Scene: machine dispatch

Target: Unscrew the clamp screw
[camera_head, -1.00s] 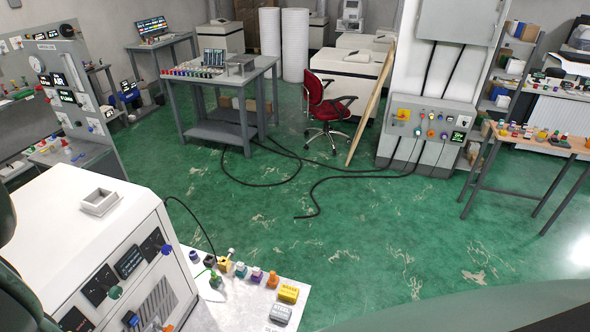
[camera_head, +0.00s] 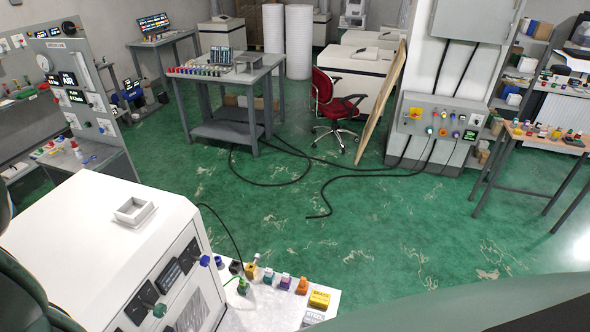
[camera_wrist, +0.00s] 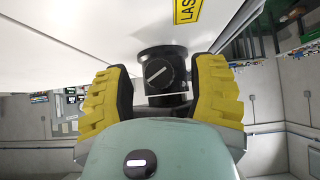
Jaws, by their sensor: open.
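A black cylindrical fitting shows at the centre of the wrist view; a round grey slotted disc (camera_wrist: 158,73), which looks like the clamp screw, is on its front. The fitting (camera_wrist: 163,55) is under a white surface. My gripper (camera_wrist: 164,103) has thick yellow ribbed fingers with dark inner pads. The fingers stand apart, one on each side of the fitting. The left finger has a small gap to it; whether the right finger touches cannot be told. The gripper and the screw are not visible in the head view.
A white machine cabinet (camera_head: 92,240) with knobs is at lower left in the head view. Beside it a light table (camera_head: 268,303) holds several small coloured parts. Beyond are green floor, cables, a red chair (camera_head: 335,100) and a grey workbench (camera_head: 222,82). A yellow label (camera_wrist: 187,10) is above the fitting.

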